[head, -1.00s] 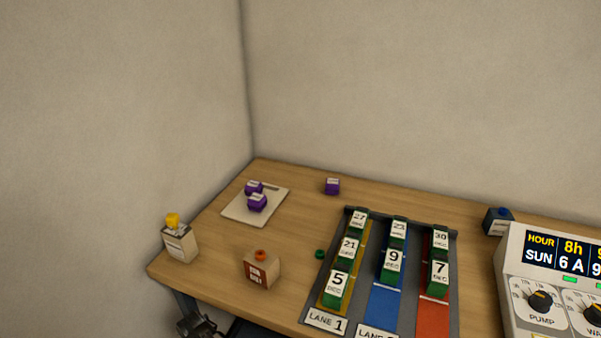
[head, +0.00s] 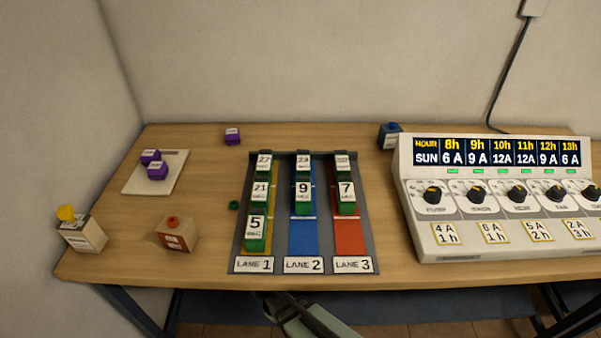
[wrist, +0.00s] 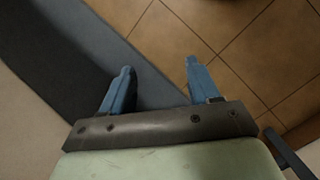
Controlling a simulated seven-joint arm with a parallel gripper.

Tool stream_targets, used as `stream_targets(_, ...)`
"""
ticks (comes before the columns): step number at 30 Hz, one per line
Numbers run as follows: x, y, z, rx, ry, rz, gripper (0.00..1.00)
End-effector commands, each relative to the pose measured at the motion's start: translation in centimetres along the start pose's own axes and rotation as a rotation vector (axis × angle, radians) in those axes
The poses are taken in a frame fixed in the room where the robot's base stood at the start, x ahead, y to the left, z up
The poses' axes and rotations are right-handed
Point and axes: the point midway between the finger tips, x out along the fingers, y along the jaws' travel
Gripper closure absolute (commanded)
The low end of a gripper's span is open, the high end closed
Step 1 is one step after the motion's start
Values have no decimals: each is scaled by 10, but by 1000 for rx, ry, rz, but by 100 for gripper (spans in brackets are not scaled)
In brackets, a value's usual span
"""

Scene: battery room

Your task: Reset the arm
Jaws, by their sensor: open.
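My gripper (wrist: 158,80) shows in the wrist view with its two blue fingers spread apart and nothing between them. It points down at brown floor tiles and a dark grey strip. In the head view, part of my arm shows at the bottom edge, below the table's front edge. The fingertips cannot be made out there. My gripper touches none of the things on the table.

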Motion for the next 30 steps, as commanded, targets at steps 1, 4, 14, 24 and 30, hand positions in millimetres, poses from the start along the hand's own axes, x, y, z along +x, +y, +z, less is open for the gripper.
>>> stream_targets(1, 14, 10, 18, -4, -30, -12, 39)
stream_targets(4, 34, 22, 47, -3, -73, -43, 39)
stream_targets(14, 75, 32, 136, 239, -149, -223, 39)
stream_targets(24, 96, 14, 214, 539, -216, -422, 39)
stream_targets(30, 100, 2, 241, 668, -245, -507, 39)
